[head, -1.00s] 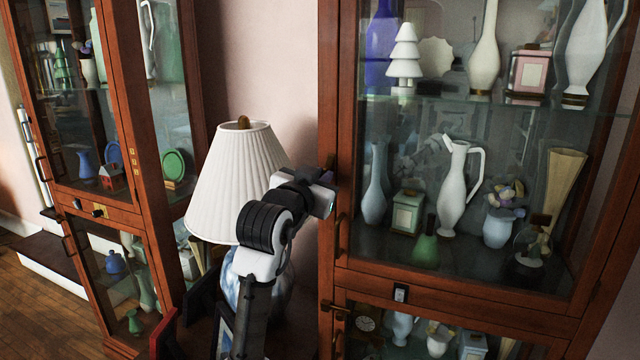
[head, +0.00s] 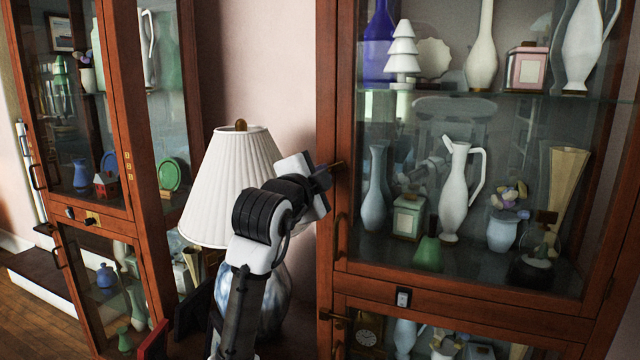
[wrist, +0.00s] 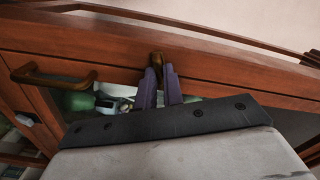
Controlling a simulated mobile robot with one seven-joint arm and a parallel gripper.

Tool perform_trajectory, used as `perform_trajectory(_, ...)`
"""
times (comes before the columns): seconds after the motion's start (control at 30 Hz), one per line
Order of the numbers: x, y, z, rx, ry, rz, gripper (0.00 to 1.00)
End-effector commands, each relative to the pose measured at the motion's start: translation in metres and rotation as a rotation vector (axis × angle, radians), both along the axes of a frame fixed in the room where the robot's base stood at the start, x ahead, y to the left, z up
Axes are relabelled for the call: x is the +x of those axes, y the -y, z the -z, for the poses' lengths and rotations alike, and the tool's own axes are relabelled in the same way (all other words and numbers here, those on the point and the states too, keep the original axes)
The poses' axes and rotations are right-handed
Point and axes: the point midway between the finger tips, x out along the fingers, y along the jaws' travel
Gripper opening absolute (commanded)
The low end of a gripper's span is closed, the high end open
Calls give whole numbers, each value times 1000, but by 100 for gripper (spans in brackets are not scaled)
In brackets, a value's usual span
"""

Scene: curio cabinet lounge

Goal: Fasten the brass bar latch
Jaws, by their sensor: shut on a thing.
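The brass bar latch (head: 337,163) is on the left frame of the right-hand cabinet, above its door handle. In the head view a short length of it shows past my gripper's tips, pointing right and slightly up. My gripper (head: 328,169) is at the latch, in front of the wooden frame. In the wrist view the two purplish fingers of my gripper (wrist: 159,80) are shut on the brass latch (wrist: 157,58), and only its end shows between and beyond the tips. The glazed cabinet door (head: 470,190) looks closed or nearly so; the exact gap cannot be told.
A dark curved door handle (head: 341,236) is below the latch, and another brass piece (head: 335,317) is on the lower door. A white pleated lamp (head: 232,185) stands close to my arm. A second glass cabinet (head: 125,150) is at left, with wall between.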

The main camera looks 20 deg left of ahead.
Motion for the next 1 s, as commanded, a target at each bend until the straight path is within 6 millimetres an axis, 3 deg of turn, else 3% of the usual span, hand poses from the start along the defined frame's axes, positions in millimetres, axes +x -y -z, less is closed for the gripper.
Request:
perform_trajectory(0.5, 0, 0, 4, 357, 10, 0, 0)
perform_trajectory(1.0, 0, 1, 3, 432, 13, 1, 0)
